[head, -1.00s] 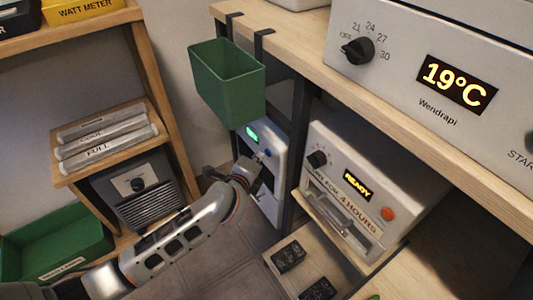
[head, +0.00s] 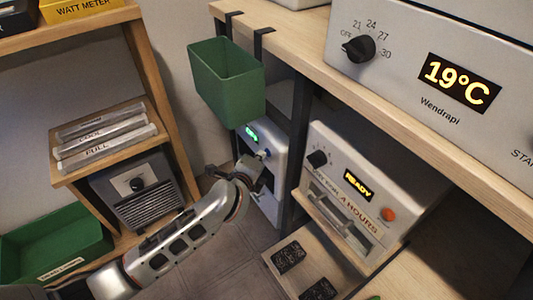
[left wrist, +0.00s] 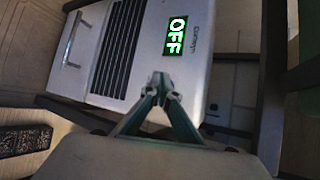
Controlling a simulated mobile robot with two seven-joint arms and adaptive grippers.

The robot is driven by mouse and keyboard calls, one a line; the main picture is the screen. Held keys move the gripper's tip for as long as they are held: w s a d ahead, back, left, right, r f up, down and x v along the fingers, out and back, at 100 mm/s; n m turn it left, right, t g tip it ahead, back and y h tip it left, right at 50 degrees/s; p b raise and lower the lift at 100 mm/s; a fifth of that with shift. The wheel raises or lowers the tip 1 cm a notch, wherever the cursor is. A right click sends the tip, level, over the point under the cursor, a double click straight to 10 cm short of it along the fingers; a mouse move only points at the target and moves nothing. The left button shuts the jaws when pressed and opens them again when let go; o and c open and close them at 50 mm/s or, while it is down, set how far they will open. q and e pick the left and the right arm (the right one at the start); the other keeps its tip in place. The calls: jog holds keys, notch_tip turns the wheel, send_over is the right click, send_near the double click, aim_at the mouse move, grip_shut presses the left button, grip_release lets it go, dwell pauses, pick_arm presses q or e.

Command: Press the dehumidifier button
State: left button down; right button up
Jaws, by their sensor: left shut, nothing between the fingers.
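The dehumidifier (head: 267,207) is a pale upright unit under the bench, with a green lit display (head: 251,134) near its top. In the left wrist view the dehumidifier (left wrist: 150,30) shows a dark slotted grille and its display (left wrist: 175,35) reads OFF. My left gripper (head: 263,157) is shut and empty, with its fingertips close in front of the panel below the display. In the left wrist view the fingertips (left wrist: 163,80) overlap the panel; I cannot tell if they touch it. No button is clear there; the fingers may hide it. My right gripper is not in view.
A green bin (head: 228,85) hangs from the bench edge above the dehumidifier. A dark bench leg (head: 297,135) stands just right of it. A white machine (head: 345,190) reading READY is further right. A wooden shelf with a dark heater-like box (head: 140,193) is at the left.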

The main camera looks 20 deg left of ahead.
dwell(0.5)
pick_arm(q)
jog(key=shift+s+a, duration=0.25)
jog(key=shift+s, duration=0.15)
jog(key=s+a, duration=0.3)
jog(key=s, duration=0.1)
jog(key=shift+s+a, duration=0.35)
jog(key=shift+a, duration=0.05)
dwell(0.4)
dwell(0.3)
